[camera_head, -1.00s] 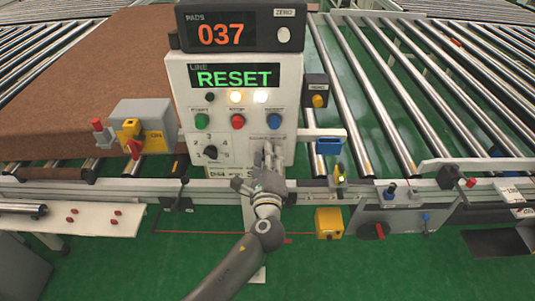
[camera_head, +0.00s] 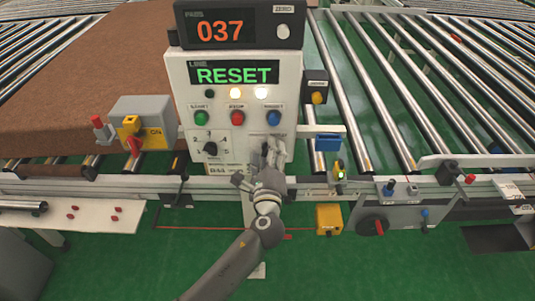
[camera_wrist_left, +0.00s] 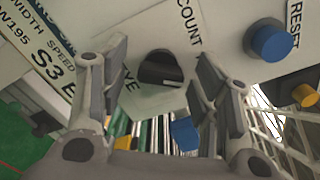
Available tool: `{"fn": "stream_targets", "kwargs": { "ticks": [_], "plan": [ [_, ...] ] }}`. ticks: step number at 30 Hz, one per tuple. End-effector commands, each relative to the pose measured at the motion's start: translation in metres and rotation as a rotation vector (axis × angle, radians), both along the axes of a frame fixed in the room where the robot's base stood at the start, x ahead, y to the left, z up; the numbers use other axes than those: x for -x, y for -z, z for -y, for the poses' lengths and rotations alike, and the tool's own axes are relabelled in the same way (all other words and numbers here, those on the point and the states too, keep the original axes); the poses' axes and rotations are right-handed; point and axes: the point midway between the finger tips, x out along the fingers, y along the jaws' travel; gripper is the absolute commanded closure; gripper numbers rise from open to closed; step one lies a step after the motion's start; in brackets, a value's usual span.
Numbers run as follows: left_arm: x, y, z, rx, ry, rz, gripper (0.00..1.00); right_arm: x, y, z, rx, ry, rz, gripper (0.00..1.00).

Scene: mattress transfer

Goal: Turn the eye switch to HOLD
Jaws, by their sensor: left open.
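The eye switch is a black rotary knob (camera_wrist_left: 160,68) on the white panel, with the letters "YE" and the word COUNT printed near it in the left wrist view. My left gripper (camera_wrist_left: 160,85) is open, with one finger on each side of the knob; contact cannot be told. In the head view my left gripper (camera_head: 270,152) is at the lower right of the control panel (camera_head: 183,88) and hides the knob. No HOLD label can be read. My right gripper is not in view.
A blue knob (camera_wrist_left: 270,42) marked RESET is close to the right finger. The panel also has a numbered black dial (camera_head: 210,149) and green, red and blue buttons. The display (camera_head: 234,74) reads RESET. A brown mattress (camera_head: 90,70) lies left, rollers right.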

Motion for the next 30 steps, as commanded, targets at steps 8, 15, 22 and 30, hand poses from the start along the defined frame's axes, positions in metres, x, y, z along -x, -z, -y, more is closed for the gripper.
{"fn": "stream_targets", "kwargs": {
  "ticks": [8,15,22,30],
  "plan": [
    [0.008,0.001,0.0,0.002,0.0,-0.001,0.43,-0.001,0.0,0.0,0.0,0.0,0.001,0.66],
    [0.05,0.001,0.0,0.003,0.0,-0.003,0.43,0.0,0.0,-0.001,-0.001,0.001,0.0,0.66],
    [0.094,0.001,0.0,0.0,0.0,-0.001,0.43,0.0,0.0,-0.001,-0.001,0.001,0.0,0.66],
    [0.119,0.0,0.0,0.0,0.0,0.0,0.43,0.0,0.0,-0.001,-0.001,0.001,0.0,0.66]
  ]
}}
